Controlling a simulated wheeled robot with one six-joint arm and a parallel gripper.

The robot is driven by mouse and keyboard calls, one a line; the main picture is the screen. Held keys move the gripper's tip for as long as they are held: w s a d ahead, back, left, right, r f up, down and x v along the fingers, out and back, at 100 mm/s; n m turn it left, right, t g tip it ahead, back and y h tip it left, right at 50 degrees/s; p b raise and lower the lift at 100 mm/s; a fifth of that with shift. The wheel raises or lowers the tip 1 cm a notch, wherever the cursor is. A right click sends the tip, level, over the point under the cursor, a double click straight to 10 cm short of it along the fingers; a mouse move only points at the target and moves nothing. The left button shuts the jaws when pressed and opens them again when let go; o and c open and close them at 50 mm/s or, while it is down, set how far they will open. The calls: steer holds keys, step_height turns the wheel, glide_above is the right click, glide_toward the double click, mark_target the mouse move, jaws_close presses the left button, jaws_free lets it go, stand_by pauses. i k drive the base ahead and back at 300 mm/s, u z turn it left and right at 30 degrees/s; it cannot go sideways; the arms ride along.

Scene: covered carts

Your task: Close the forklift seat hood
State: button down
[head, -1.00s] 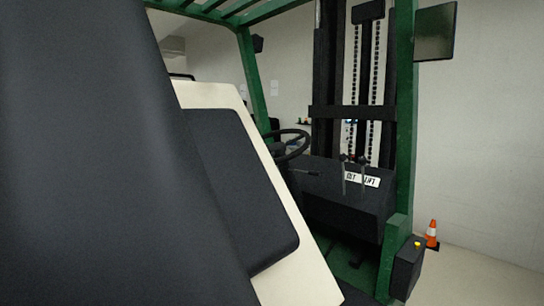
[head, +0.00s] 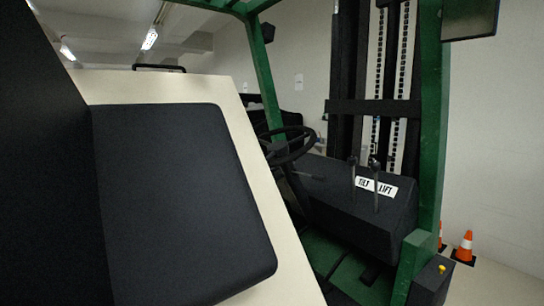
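The forklift seat hood (head: 245,150) is a cream panel that stands tilted up at the left and centre. A dark seat cushion (head: 180,200) is fixed on its face. A dark seat part (head: 45,180) at the far left covers part of the view. A small black handle-like bar (head: 158,68) shows at the hood's top edge. What lies under the hood is hidden. My gripper is not in this view.
The steering wheel (head: 288,145) and the tilt and lift levers (head: 375,185) stand right of the hood. Green frame posts (head: 430,120) and the mast (head: 345,80) rise beyond. Orange cones (head: 465,246) stand on the floor at the right.

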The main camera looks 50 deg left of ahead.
mark_target(134, 188)
steer(key=i, duration=0.35)
steer(key=u, duration=0.9)
